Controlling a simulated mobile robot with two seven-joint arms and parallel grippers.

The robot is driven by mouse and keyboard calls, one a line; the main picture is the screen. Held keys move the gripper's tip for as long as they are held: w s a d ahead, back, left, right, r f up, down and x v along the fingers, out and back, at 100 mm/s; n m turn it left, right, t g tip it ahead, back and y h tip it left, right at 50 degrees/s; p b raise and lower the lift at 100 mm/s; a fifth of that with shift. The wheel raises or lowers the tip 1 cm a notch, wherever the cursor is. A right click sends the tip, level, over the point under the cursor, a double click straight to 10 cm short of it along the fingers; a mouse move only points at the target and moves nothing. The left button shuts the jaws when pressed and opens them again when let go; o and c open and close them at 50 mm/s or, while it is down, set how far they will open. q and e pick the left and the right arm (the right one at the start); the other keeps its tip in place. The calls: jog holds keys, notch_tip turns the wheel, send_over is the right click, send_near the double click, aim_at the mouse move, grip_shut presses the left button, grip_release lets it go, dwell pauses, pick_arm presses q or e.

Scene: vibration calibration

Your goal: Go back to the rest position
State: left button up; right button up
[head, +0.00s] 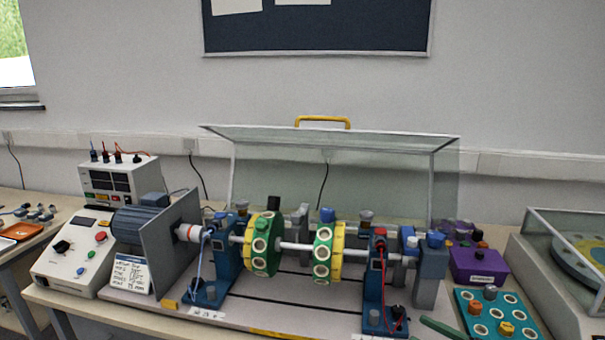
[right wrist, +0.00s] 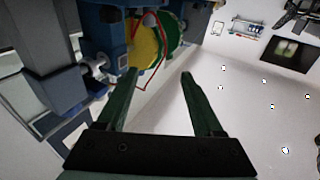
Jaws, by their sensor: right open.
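My right gripper (right wrist: 157,74) is open, its two dark green fingers apart with nothing between them in the right wrist view. In the head view only a green finger (head: 440,328) of it shows at the bottom edge, right of the front blue bearing stand. The rotor rig (head: 295,246) stands on the bench, with two green and yellow discs on a steel shaft. Its blue stand also shows beyond the fingers in the right wrist view (right wrist: 103,35). My left gripper is not in view.
The clear guard with a yellow handle (head: 322,120) is raised behind the rig. A control box (head: 70,255) is at left. A purple box (head: 478,266) and a teal tray (head: 515,328) with round sockets are at right, close to my right gripper.

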jog(key=s+a+f+m+h+p, duration=0.3)
jog(key=s+a+f+m+h, duration=0.4)
jog(key=s+a+f+h, duration=0.55)
jog(key=s+d+f+g, duration=0.1)
jog(key=s+f, duration=0.1)
jog(key=s, duration=0.4)
jog(key=s+d+f+m+g+p, duration=0.1)
jog(key=s+f+g, duration=0.1)
jog(key=s, duration=0.4)
jog(key=shift+s+f, duration=0.35)
jog(key=shift+f, duration=0.45)
